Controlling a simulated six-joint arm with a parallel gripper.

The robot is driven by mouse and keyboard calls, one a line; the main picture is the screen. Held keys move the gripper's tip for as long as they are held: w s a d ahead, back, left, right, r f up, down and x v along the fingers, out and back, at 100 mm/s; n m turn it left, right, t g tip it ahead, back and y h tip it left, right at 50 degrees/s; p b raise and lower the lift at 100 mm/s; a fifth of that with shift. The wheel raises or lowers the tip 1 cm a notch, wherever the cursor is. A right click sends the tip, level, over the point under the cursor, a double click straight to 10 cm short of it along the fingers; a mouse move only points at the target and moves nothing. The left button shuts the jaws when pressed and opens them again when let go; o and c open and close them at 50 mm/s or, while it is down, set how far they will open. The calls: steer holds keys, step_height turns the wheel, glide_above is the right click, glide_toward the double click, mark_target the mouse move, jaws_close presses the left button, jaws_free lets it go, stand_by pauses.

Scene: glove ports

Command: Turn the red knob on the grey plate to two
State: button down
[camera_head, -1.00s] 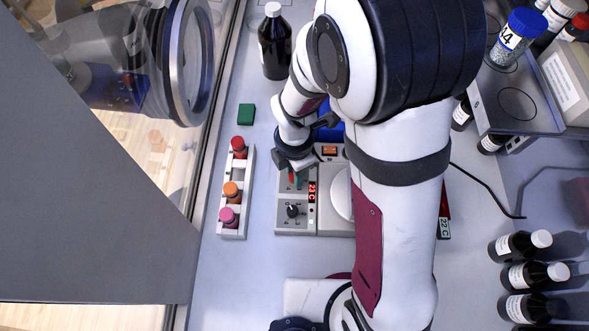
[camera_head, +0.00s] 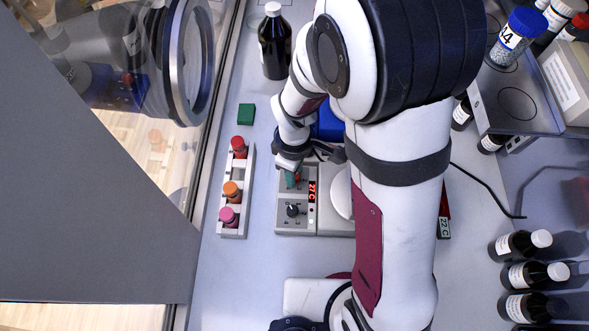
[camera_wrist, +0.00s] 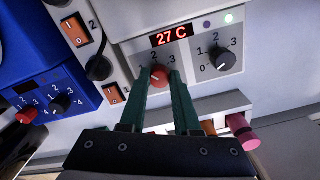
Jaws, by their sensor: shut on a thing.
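The red knob (camera_wrist: 159,74) is on the light grey plate (camera_wrist: 209,33), under the red display (camera_wrist: 171,36) reading 27 C. Numbers 1, 2 and 3 are printed around it; its pointer mark is too small to read surely. My gripper (camera_wrist: 160,82) is shut on the red knob, one green fingertip on each side. In the head view my gripper (camera_head: 292,180) is over the upper left of the grey unit (camera_head: 295,228), mostly hiding the knob.
A black knob (camera_wrist: 222,58) sits beside the red one. A blue unit (camera_wrist: 40,60) with its own red knob (camera_wrist: 26,115) and black knob (camera_wrist: 60,103) is close by. A rack (camera_head: 233,232) of coloured-capped vials and a green block (camera_head: 246,113) stand left of the grey unit.

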steer(key=m, duration=0.4)
steer(key=shift+m, duration=2.1)
steer(key=c, duration=0.6)
jaws_free()
step_height(320, 180, up, 16)
steer(key=shift+f, duration=0.1)
